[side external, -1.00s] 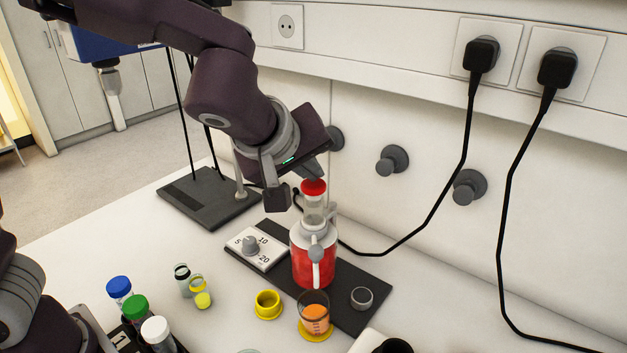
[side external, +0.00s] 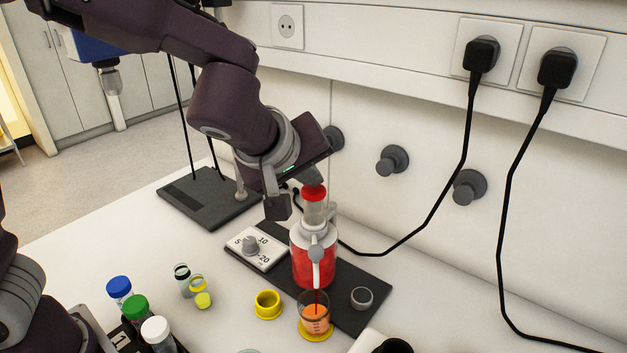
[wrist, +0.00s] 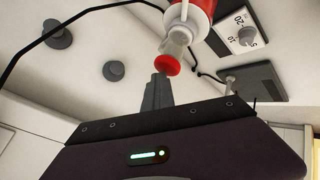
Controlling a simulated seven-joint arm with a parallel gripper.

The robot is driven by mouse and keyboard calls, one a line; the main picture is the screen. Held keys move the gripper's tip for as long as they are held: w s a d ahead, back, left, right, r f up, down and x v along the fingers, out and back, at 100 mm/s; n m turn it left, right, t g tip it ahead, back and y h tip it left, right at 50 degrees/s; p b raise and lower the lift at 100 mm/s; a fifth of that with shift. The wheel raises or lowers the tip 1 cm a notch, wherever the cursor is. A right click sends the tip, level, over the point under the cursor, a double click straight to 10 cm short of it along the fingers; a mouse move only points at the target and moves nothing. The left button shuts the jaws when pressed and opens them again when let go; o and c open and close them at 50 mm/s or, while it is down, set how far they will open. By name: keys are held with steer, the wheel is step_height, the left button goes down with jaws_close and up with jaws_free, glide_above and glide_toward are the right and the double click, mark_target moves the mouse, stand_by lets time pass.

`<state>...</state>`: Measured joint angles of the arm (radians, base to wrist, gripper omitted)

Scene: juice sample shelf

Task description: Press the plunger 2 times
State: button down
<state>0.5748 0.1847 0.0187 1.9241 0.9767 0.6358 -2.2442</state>
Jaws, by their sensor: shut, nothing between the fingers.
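The dispenser (side external: 313,265) stands upright on a dark base plate, with a red body and a white collar. Its plunger has a red cap (side external: 313,194) on top of a clear cylinder. My gripper (side external: 313,179) is shut and empty, with its tips at the top of the red cap, apparently touching it. In the wrist view, the grey fingers (wrist: 158,88) are together beside the red cap (wrist: 167,65). A thin dark red stream runs from the spout into a beaker (side external: 315,318) with orange liquid, standing on a yellow ring.
A dial (side external: 251,245) marked with numbers is left of the dispenser. An empty yellow cup (side external: 267,304), a small grey cup (side external: 361,298) and capped vials (side external: 135,308) stand nearby. Black cables hang along the wall at right.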

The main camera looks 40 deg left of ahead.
mark_target(311, 192)
steer(key=shift+r, duration=1.3)
step_height(311, 192, up, 5)
steer(key=shift+r, duration=0.1)
stand_by(0.5)
steer(key=s+a+f+m+g, duration=0.1)
steer(key=s+a+m, duration=0.2)
steer(key=s+a, duration=0.3)
steer(key=s+a+f+m+g, duration=0.1)
steer(key=s+a+m, duration=0.25)
steer(key=s, duration=0.45)
steer(key=s+f+m+g+h, duration=0.1)
steer(key=s+f+m, duration=0.3)
steer(key=s, duration=0.7)
steer(key=shift+s+f+m+h, duration=0.2)
steer(key=shift+f+m+h, duration=0.1)
steer(key=shift+m+h, duration=0.2)
